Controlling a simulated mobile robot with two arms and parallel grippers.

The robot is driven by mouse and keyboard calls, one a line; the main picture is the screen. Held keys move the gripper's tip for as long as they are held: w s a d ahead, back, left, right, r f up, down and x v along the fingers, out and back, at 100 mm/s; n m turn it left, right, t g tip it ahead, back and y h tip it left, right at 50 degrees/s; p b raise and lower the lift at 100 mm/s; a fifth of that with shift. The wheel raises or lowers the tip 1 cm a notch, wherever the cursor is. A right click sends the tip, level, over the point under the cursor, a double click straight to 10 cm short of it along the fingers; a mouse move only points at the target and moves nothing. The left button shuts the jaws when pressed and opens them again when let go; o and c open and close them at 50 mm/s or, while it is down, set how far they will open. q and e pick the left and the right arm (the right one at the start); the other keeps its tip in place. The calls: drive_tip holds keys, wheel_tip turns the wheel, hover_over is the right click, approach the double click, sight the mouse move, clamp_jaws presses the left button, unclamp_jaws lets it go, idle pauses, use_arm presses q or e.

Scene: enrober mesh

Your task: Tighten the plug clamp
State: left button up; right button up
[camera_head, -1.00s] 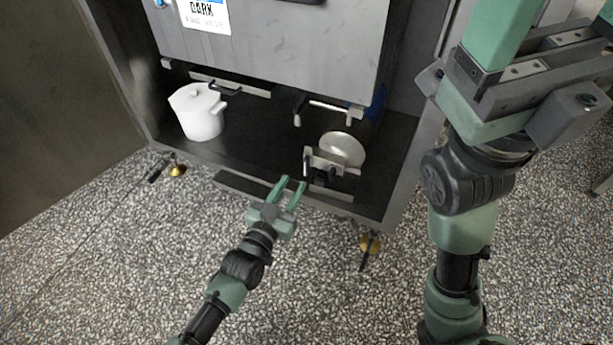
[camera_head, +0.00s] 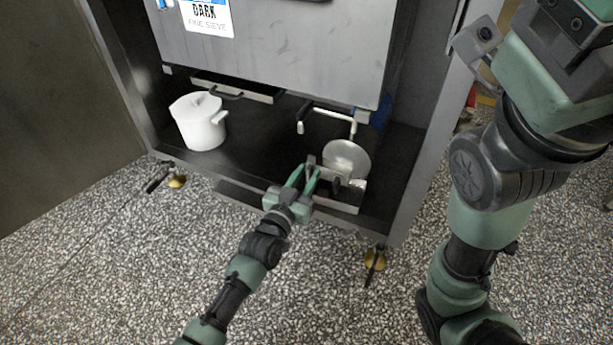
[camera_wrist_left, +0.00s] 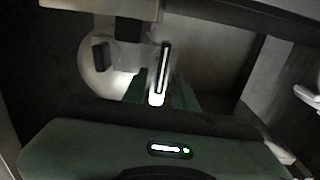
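The plug clamp (camera_head: 340,204) is a pale metal bracket with dark knobs and an upright handle (camera_head: 311,160), low in the cabinet opening at right. A round pale disc (camera_head: 346,156), likely the plug, is just behind it. My left gripper (camera_head: 306,172) is at the clamp's left side, its green fingers apart and around or beside the handle. In the left wrist view the handle (camera_wrist_left: 162,75) stands between the fingers, with the disc (camera_wrist_left: 98,65) behind. Contact with the handle cannot be told. My right arm fills the right side; its fingertips are out of frame.
A white lidded pot (camera_head: 199,122) stands on the dark cabinet floor at left. A bent metal handle (camera_head: 333,115) hangs above the disc. The grey tank (camera_head: 280,50) overhangs the space. The cabinet's right wall (camera_head: 432,140) is close beside the clamp.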

use_arm(q)
clamp_jaws()
